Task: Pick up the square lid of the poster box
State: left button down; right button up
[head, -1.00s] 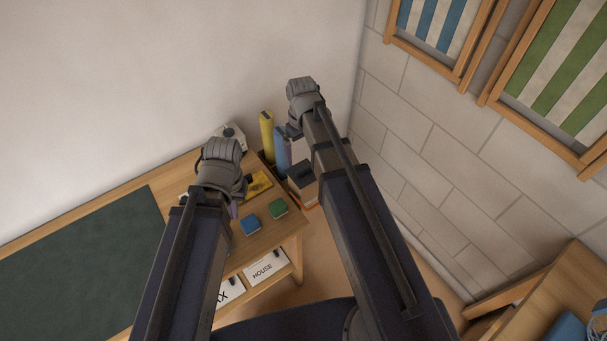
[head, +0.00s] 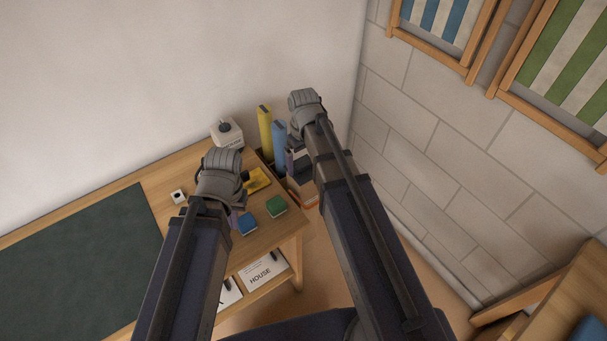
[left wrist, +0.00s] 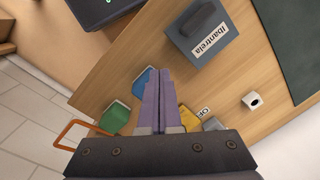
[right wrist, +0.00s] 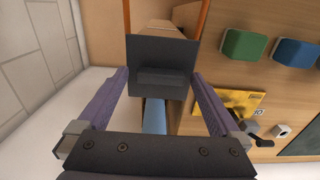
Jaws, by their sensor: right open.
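The square lid (right wrist: 162,62) is a dark plate with a raised bar handle, seen from above in the right wrist view. It lies between the two spread fingers of my right gripper (right wrist: 160,75), with a gap on both sides. In the head view the dark lid (head: 299,160) shows in part beside my right arm, on top of the poster box, which is mostly hidden. My right gripper's fingers are hidden in the head view. My left gripper (left wrist: 160,72) is shut and empty above the wooden table, its purple fingers together.
A yellow tube (head: 265,130) and a blue tube (head: 280,145) stand close to the box, near the wall corner.

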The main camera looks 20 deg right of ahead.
aim_at(304, 164)
jog(key=shift+r, duration=0.1)
jog(key=c, duration=1.2)
jog(key=shift+r, duration=0.15)
notch_tip(304, 164, up, 10)
jog(key=p, duration=1)
